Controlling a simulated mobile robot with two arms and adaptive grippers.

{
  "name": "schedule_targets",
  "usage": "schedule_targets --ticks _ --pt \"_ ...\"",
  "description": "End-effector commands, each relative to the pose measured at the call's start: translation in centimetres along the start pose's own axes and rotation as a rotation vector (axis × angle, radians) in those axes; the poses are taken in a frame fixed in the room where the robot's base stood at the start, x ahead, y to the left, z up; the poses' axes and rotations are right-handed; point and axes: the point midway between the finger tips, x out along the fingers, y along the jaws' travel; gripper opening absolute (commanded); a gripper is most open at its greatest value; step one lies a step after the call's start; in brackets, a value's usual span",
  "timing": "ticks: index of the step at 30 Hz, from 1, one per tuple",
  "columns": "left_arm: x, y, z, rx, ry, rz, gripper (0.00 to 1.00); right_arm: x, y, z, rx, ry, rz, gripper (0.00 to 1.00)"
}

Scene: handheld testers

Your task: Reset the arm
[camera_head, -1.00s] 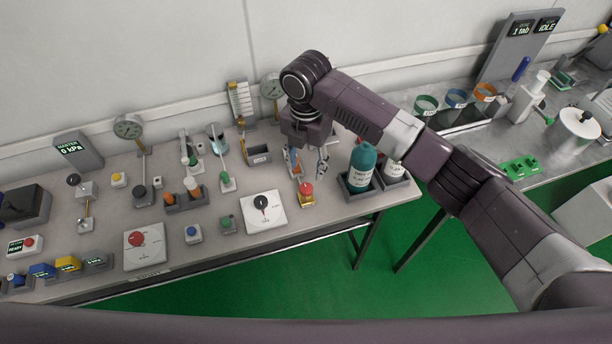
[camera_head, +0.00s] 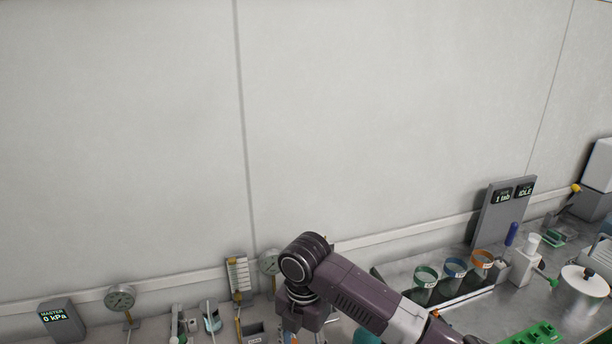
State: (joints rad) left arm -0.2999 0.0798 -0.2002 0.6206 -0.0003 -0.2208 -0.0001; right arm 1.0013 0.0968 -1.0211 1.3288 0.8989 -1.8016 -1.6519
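My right arm comes in from the lower right, and its wrist is above the back part of the bench. My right gripper (camera_head: 306,335) points down at the bottom edge of the view. Its fingertips are cut off, so its opening does not show. The teal top of a bottle (camera_head: 366,337) shows just right of the gripper, partly behind my arm. My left gripper is out of view.
A grey MASTER display reading 0 kPa (camera_head: 62,319) and a round gauge (camera_head: 120,298) stand at the left. Coloured ring holders (camera_head: 454,268), a dark display panel (camera_head: 502,212) and a white cylinder (camera_head: 583,284) stand at the right. Bare wall (camera_head: 400,110) fills the upper view.

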Motion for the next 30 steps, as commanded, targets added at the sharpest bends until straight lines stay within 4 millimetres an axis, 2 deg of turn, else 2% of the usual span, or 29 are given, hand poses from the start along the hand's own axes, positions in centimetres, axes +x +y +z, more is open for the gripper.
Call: schedule_targets --ticks 1,6,9,14,20,24,30 --pt "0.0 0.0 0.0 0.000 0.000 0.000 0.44 1.2 -0.1 -1.3 0.037 0.023 0.018 0.44" --pt "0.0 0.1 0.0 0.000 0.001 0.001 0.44 4.4 -0.5 -5.8 0.289 0.103 0.120 0.44" --pt "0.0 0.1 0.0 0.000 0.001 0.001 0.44 5.8 -1.2 -7.9 0.479 0.151 0.177 0.44" --pt "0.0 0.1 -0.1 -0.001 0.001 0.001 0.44 7.4 -3.5 -10.0 0.820 0.221 0.246 0.44" --pt "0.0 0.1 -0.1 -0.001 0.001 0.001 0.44 9.0 -8.8 -11.0 1.293 0.271 0.296 0.44" --pt "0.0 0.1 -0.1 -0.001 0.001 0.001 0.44 9.7 -14.1 -11.1 1.638 0.263 0.317 0.44" --pt "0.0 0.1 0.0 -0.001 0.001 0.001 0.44 9.9 -21.3 -11.1 2.007 0.204 0.342 0.44"
